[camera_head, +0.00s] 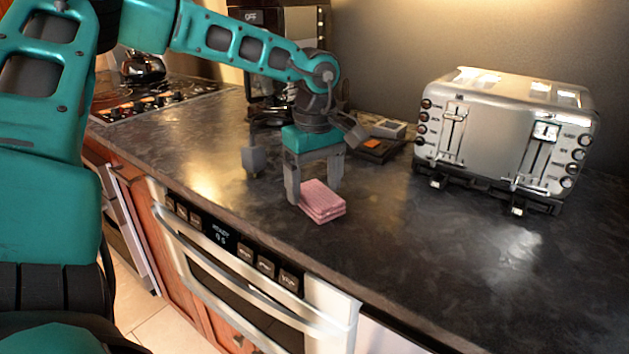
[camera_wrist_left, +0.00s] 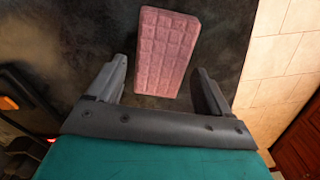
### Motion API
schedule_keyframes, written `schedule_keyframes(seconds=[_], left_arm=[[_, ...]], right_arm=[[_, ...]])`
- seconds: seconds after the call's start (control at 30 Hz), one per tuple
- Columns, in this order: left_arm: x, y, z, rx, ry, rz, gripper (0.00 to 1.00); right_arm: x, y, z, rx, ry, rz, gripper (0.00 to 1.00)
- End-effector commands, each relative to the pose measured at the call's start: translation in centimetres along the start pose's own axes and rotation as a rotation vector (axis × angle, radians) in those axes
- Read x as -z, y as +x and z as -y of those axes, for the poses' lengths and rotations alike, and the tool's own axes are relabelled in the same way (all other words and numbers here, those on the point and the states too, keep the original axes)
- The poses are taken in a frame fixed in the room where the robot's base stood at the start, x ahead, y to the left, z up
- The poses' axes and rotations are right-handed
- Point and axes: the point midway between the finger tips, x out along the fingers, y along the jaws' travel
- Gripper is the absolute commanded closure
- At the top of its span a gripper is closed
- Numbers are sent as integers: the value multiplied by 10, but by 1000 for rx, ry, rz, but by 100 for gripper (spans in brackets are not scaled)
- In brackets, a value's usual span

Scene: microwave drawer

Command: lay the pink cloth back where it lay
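The pink cloth (camera_head: 322,207) is a folded, thick rectangular pad with a waffle pattern. It lies on the dark countertop (camera_head: 430,235), close to the front edge above the oven-like drawer. My left gripper (camera_head: 314,194) points down at the cloth, its fingers spread. In the left wrist view the cloth (camera_wrist_left: 166,50) lies beyond and between the open fingers (camera_wrist_left: 162,75), with a gap on each side, so it is not gripped. My right gripper is in neither view.
A silver toaster (camera_head: 500,135) stands at the back right. A dark appliance stands behind my left arm, and a flat dark object with an orange screen (camera_head: 375,146) lies to its right. A cooktop (camera_head: 150,97) is at far left. The front right counter is clear.

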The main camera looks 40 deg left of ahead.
Motion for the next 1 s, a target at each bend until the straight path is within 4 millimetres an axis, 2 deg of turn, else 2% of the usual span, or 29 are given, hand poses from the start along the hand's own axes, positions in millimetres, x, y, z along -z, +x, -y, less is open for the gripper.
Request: schedule_keyframes(seconds=[0.03, 0.1, 0.33, 0.47, 0.57, 0.8, 1.0], left_arm=[[0, 0, 0, 0, 0, 0, 14], [0, 0, 0, 0, 0, 0, 8], [0, 0, 0, 0, 0, 0, 8], [0, -9, -1, -3, 0, -1, 8], [0, -25, -1, -5, 0, -3, 8], [0, -79, -1, -5, 0, -3, 8], [0, -114, 0, -2, -1, -2, 8]], right_arm=[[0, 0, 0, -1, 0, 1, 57], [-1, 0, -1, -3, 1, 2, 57], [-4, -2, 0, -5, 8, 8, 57], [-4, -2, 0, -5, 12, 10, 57], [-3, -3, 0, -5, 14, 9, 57], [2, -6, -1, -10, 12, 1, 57], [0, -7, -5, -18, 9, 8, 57]])
